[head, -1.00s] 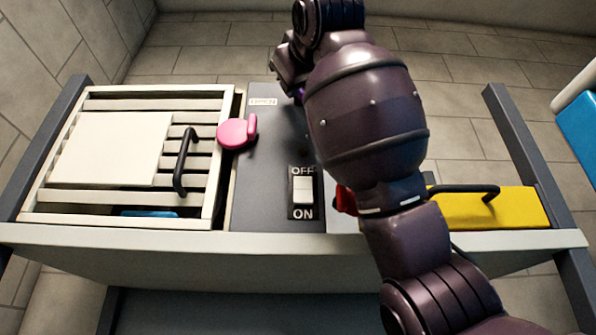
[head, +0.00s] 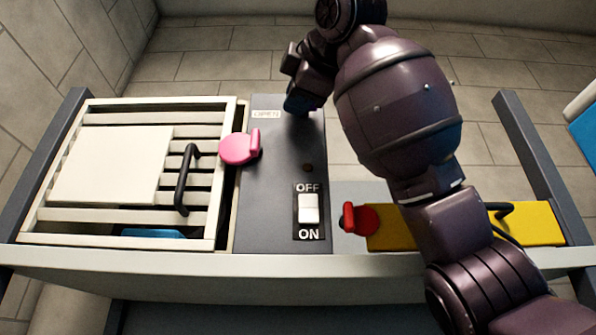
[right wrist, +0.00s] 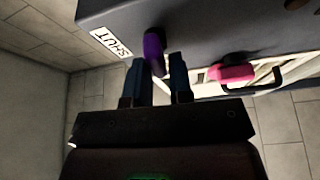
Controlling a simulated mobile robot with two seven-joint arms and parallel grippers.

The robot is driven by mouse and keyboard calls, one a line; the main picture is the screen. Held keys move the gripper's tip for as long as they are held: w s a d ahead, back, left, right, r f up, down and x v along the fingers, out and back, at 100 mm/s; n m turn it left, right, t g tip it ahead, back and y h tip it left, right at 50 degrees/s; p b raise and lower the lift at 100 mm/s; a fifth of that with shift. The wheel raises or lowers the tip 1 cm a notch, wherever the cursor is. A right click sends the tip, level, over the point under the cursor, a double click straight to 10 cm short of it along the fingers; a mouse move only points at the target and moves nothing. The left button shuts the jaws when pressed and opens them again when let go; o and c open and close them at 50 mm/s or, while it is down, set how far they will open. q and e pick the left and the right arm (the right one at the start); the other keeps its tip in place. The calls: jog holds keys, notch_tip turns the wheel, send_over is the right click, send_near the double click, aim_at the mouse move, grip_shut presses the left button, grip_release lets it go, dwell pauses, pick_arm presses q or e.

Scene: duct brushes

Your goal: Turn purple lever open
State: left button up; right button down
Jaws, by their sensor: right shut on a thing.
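The purple lever (right wrist: 153,45) shows in the right wrist view, on the dark grey panel (right wrist: 215,20) next to a white label reading SHUT (right wrist: 111,43). My right gripper (right wrist: 161,72) has its two blue fingers on either side of the lever and is shut on it. In the head view my right gripper (head: 300,100) is at the far end of the dark panel, just right of a label reading OPEN (head: 266,114). There it hides the lever. My left gripper is not in view.
A pink knob (head: 239,148) sits left of the panel, beside a slatted cover with a black handle (head: 184,180). An OFF/ON switch (head: 308,208) is nearer on the panel. A red knob (head: 358,218) and a yellow cover (head: 535,224) lie to the right, partly behind my arm.

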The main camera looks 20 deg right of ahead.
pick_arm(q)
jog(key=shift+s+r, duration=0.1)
pick_arm(e)
jog(key=shift+n, duration=0.6)
jog(key=shift+f, duration=0.1)
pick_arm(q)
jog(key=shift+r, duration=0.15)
pick_arm(e)
jog(key=c, duration=1.1)
grip_release()
jog(key=shift+c, duration=0.2)
jog(key=shift+s, duration=0.1)
